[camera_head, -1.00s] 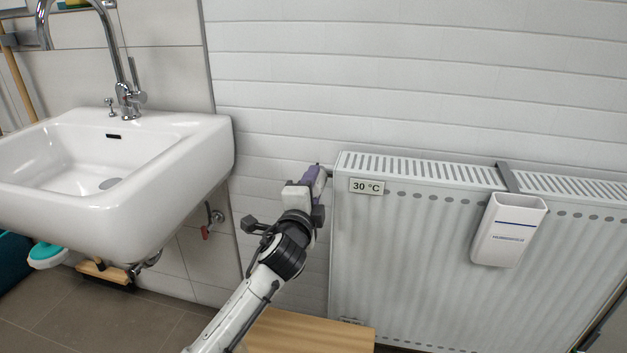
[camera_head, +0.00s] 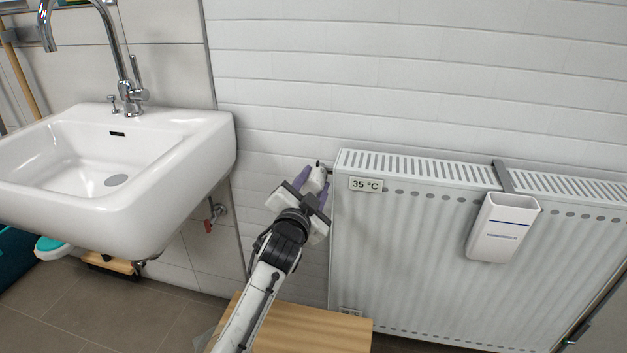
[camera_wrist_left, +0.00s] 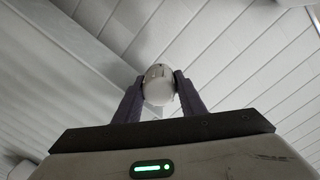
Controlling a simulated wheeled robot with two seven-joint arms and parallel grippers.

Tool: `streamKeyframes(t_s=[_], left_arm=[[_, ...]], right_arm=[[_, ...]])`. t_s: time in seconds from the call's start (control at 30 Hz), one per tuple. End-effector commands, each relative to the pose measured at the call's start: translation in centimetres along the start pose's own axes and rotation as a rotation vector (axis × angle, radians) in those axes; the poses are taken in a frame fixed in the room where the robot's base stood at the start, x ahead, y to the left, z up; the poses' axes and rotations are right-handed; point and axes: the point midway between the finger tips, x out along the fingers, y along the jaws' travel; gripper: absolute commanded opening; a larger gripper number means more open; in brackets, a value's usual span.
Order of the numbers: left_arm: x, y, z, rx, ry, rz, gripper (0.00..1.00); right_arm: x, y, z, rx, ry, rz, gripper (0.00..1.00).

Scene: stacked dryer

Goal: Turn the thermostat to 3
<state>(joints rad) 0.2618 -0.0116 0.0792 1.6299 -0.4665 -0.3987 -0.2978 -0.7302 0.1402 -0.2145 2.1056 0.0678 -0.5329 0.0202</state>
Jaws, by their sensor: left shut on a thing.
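The thermostat knob (camera_wrist_left: 158,86) is white and rounded. In the left wrist view it sits between the two dark fingers of my left gripper (camera_wrist_left: 159,90), which are shut on it. In the head view my left gripper (camera_head: 316,180) is at the upper left corner of the radiator (camera_head: 420,270), and the knob (camera_head: 317,177) shows between the purple fingers. The dial numbers cannot be read in either view. A label (camera_head: 365,184) on the radiator reads 35 °C. My right gripper is not in view.
A white sink (camera_head: 170,190) with a chrome faucet (camera_head: 130,95) is on the left. A white container (camera_head: 502,228) hangs on the radiator front. A wooden surface (camera_head: 310,332) lies below my left arm. The tiled wall is behind.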

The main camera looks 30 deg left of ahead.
Motion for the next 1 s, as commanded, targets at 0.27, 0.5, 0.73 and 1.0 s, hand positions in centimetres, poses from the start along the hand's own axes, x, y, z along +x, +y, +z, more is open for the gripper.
streamKeyframes(t_s=[0.27,0.5,0.73,1.0], left_arm=[[-0.03,0.15,0.06,-0.046,0.000,0.004,0.14],[-0.03,0.16,0.07,-0.047,0.000,0.004,0.14],[-0.02,0.14,0.05,-0.045,0.001,0.004,0.44],[-0.24,0.06,0.03,-0.045,0.001,0.003,0.44]], right_arm=[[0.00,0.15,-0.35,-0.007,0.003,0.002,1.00],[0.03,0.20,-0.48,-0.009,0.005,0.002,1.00],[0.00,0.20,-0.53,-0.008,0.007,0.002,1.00],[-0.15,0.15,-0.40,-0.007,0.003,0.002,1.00]])
